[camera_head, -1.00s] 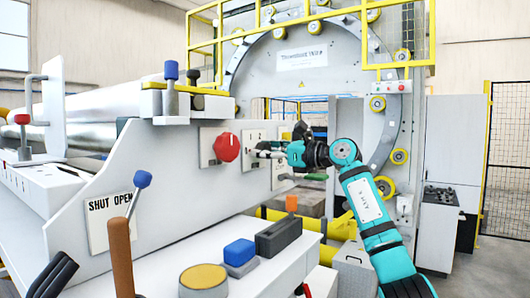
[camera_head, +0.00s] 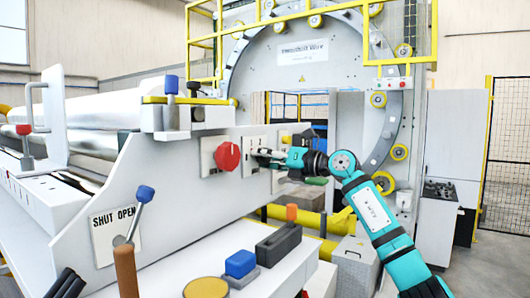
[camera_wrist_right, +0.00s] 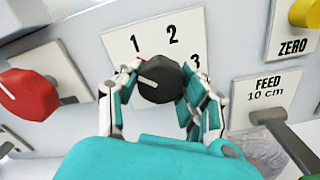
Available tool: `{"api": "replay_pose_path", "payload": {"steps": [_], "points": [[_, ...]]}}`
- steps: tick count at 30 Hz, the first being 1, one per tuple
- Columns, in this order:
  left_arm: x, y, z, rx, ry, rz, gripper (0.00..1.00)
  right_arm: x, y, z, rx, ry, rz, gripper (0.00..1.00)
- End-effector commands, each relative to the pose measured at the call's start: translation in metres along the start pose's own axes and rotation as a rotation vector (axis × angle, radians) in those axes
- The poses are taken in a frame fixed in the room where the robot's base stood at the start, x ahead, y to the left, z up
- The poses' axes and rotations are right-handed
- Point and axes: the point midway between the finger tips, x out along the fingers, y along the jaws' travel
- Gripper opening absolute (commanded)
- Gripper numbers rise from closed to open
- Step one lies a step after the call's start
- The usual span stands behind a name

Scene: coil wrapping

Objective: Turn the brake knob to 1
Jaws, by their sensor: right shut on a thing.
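The brake knob (camera_wrist_right: 160,82) is a black round knob on a white plate (camera_wrist_right: 118,42) marked 1, 2 and 3. In the right wrist view its white pointer line points left and slightly up, on the side of the 1. My right gripper (camera_wrist_right: 160,88) is shut on the knob, with a finger on either side. In the head view my right gripper (camera_head: 272,155) reaches the panel from the right and hides most of the knob. My left gripper (camera_head: 65,284) shows only as dark fingers cut off at the lower left corner.
A red knob (camera_head: 227,156) sits left of the brake knob. The right wrist view shows a FEED lever (camera_wrist_right: 285,140) and a yellow ZERO button (camera_wrist_right: 305,13) at the right. A SHUT/OPEN lever (camera_head: 140,208) and a blue button (camera_head: 240,264) stand nearer.

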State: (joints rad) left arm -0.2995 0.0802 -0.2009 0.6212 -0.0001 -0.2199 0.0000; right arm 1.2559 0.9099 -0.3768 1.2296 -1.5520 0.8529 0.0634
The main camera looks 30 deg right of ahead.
Motion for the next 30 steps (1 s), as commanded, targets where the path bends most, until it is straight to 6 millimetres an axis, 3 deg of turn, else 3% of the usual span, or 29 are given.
{"api": "replay_pose_path", "payload": {"steps": [12,30], "points": [[-0.02,-0.001,-0.002,-0.001,-0.001,0.0,0.0,0.0,0.001,0.001,0.272,-0.01,-0.004,0.08],[-0.024,-0.001,-0.001,-0.002,-0.002,0.0,0.0,0.0,0.0,0.0,0.353,-0.013,-0.003,0.08]]}}
